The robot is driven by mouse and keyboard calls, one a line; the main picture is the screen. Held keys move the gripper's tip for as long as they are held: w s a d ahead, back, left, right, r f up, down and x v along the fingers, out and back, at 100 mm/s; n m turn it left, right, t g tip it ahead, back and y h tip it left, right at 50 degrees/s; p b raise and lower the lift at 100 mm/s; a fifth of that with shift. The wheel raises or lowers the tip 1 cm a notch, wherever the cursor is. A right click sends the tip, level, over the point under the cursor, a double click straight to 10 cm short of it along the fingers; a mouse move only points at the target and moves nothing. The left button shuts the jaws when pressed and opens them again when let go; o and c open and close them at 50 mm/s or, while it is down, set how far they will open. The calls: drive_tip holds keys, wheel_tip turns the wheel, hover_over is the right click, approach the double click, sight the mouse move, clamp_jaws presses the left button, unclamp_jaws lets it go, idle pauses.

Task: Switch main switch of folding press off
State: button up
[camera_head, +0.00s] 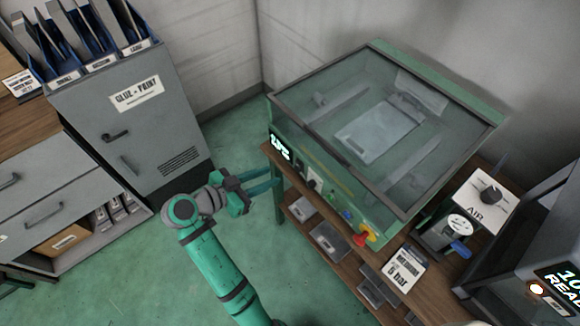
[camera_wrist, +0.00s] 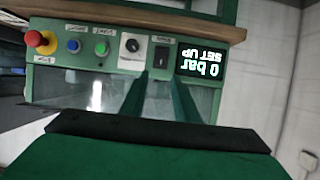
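The folding press (camera_head: 385,125) is a green machine with a clear lid on a wooden bench. Its front panel shows upside down in the wrist view, with a black rocker switch (camera_wrist: 162,56), apparently the main switch, between a round knob (camera_wrist: 131,46) and a lit display (camera_wrist: 203,62). The display reads "SET UP" and "0 bar". The rocker's exact position is too small to tell. My gripper (camera_head: 275,179) is in front of the panel's left part. In the wrist view, the two green fingers of my gripper (camera_wrist: 163,78) stand apart, empty, pointing toward the rocker.
A red emergency stop (camera_wrist: 41,41), a blue button (camera_wrist: 73,46) and a green button (camera_wrist: 102,48) share the panel. An AIR valve box (camera_head: 486,193) stands right of the press. A grey cabinet (camera_head: 130,120) stands left. Green floor (camera_head: 240,120) lies open between cabinet and bench.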

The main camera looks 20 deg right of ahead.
sight(297, 165)
drive_tip(key=x, duration=1)
drive_tip(key=shift+w+d+f, duration=0.15)
drive_tip(key=shift+f, duration=0.05)
